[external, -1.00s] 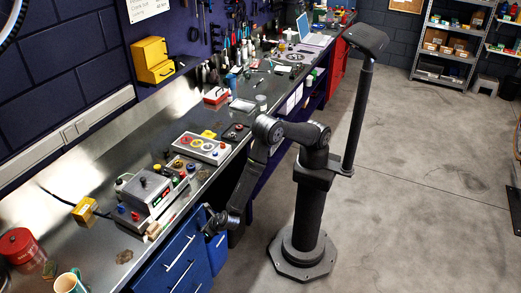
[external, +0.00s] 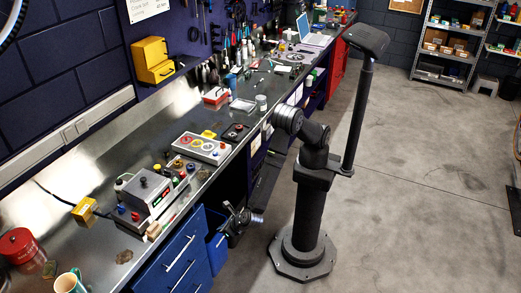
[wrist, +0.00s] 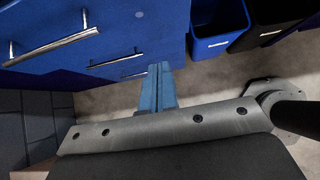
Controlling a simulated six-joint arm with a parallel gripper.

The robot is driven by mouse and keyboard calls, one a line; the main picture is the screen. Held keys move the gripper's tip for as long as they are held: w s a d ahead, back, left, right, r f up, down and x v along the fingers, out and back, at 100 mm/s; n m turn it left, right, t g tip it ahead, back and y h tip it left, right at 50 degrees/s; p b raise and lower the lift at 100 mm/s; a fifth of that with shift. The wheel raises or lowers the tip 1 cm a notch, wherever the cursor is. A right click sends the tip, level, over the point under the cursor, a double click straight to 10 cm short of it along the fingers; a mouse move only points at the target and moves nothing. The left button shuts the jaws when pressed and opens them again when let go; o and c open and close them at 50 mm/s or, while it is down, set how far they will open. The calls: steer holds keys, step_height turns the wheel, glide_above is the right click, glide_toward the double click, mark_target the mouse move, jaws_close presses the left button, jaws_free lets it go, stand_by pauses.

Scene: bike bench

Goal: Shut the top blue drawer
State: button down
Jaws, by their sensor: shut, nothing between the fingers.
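The top blue drawer (external: 184,243) is in the cabinet under the bench front, with a silver bar handle. In the wrist view the drawer fronts fill the upper left. The nearest, largest handle (wrist: 55,45) looks to be the top drawer's; lower handles (wrist: 115,60) show beyond it. How far the top drawer stands out is hard to tell. My gripper (external: 236,212) is to the right of the drawers, beside the bench front. In the wrist view its closed fingers (wrist: 160,75) are together and empty, right of the handles, with no visible contact.
A blue bin (external: 217,247) hangs or stands right of the drawers. In the wrist view the blue bin (wrist: 215,45) and a black bin (wrist: 265,35) lie at the upper right. The workbench carries a control box (external: 147,192) and other items. The floor to the right is clear.

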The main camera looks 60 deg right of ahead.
steer(key=s+f+g+y, duration=0.2)
steer(key=f+g+y, duration=0.25)
steer(key=f, duration=0.35)
steer(key=s+f+g+y, duration=0.25)
steer(key=f+g, duration=0.25)
steer(key=f, duration=0.3)
steer(key=w+d+r+m+t+y, duration=0.3)
steer(key=w+d+r+t+y, duration=0.2)
steer(key=w+d+r+y, duration=0.4)
steer(key=shift+y, duration=0.7)
steer(key=shift+w+a+f, duration=0.15)
steer(key=shift+w+a, duration=0.95)
steer(key=shift+a, duration=0.65)
steer(key=shift+w+a+f, duration=0.2)
steer(key=shift+w+a, duration=0.95)
steer(key=shift+a, duration=0.65)
steer(key=shift+w+a+f, duration=0.15)
steer(key=shift+w+a, duration=0.95)
steer(key=shift+a, duration=0.65)
